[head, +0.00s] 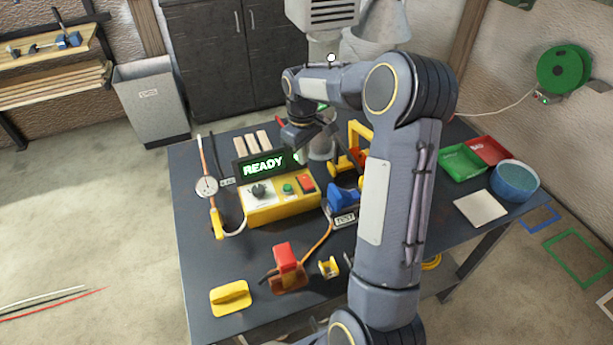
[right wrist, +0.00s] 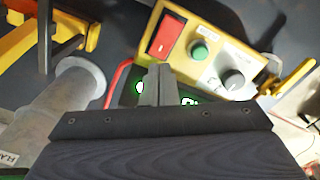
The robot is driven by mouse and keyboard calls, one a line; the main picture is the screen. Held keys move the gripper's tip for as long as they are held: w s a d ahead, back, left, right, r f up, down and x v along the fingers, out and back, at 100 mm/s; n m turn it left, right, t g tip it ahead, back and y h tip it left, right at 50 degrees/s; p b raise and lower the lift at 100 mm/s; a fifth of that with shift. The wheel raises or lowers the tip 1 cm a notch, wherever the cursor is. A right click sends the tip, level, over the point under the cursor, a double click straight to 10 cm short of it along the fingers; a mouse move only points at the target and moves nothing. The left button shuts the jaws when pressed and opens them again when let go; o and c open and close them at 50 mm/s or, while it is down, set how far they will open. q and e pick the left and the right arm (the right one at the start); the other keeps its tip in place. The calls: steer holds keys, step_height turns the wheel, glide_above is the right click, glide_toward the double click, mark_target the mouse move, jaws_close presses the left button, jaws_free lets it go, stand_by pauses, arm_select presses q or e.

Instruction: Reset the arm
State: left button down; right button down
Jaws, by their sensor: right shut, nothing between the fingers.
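My right arm reaches over the dark workbench (head: 190,215) from the lower right in the head view. My right gripper (head: 298,157) is near the right end of the black display box, which reads READY (head: 263,165). In the right wrist view its fingers (right wrist: 158,72) are shut together and empty, in front of the display and pointing toward the yellow control panel (right wrist: 195,75). The panel carries a red switch (right wrist: 164,35), a green button (right wrist: 200,50) and a dial knob (right wrist: 235,80). Whether the fingers touch anything is unclear. My left gripper is not in view.
A yellow frame (head: 355,135) and a blue clamp-like device (head: 343,197) stand right of the panel. A red-topped tool (head: 286,260) and a yellow block (head: 230,298) lie nearer. Green (head: 462,160) and red trays and a blue bowl (head: 515,182) are at right. A grey pipe (right wrist: 70,105) is close by.

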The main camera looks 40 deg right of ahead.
steer(key=shift+r+p, duration=0.3)
steer(key=shift+r, duration=0.4)
